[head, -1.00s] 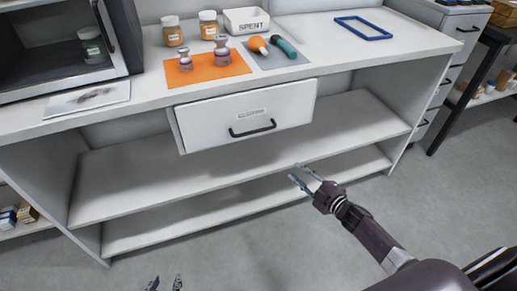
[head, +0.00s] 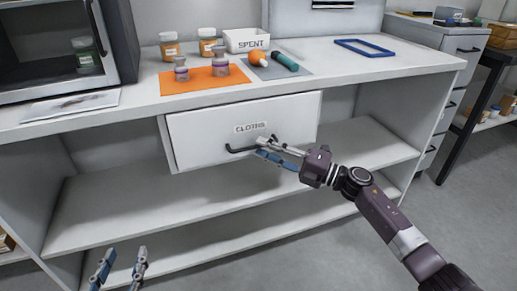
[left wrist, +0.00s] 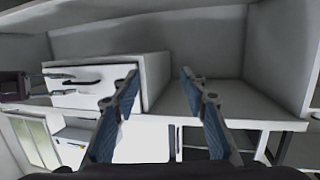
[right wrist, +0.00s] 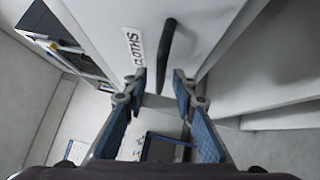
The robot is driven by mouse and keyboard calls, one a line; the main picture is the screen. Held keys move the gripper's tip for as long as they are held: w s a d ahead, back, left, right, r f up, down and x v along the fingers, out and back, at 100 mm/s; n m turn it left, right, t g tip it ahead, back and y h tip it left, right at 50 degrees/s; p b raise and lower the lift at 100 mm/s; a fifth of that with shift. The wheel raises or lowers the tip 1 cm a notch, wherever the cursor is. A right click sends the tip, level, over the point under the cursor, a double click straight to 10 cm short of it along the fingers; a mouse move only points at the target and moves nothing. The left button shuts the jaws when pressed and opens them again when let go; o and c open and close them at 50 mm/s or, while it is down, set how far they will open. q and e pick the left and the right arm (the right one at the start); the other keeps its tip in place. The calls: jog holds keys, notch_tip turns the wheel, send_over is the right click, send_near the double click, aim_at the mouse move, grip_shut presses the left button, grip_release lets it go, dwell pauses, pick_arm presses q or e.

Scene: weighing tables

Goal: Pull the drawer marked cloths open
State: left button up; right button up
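The drawer marked cloths (head: 205,140) is a white front under the tabletop, with a CLOTHS label (head: 250,127) and a dark bar handle (head: 236,150). My right gripper (head: 258,147) is open at the right part of the handle. In the right wrist view the open fingers (right wrist: 159,82) are either side of the near end of the handle (right wrist: 167,45); contact is unclear. My left gripper (head: 118,262) is open and empty, low at the front left. The drawer (left wrist: 130,66) also shows in the left wrist view.
On the tabletop (head: 330,75) are an orange mat (head: 205,84) with two small vessels, two jars, a SPENT bin (head: 246,40), a grey mat with two tools, and a blue frame (head: 364,48). Open shelves (head: 110,215) lie below the drawer. A dark-framed box (head: 55,50) stands at left.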

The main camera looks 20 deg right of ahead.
jog(key=shift+x, duration=1.2)
grip_shut()
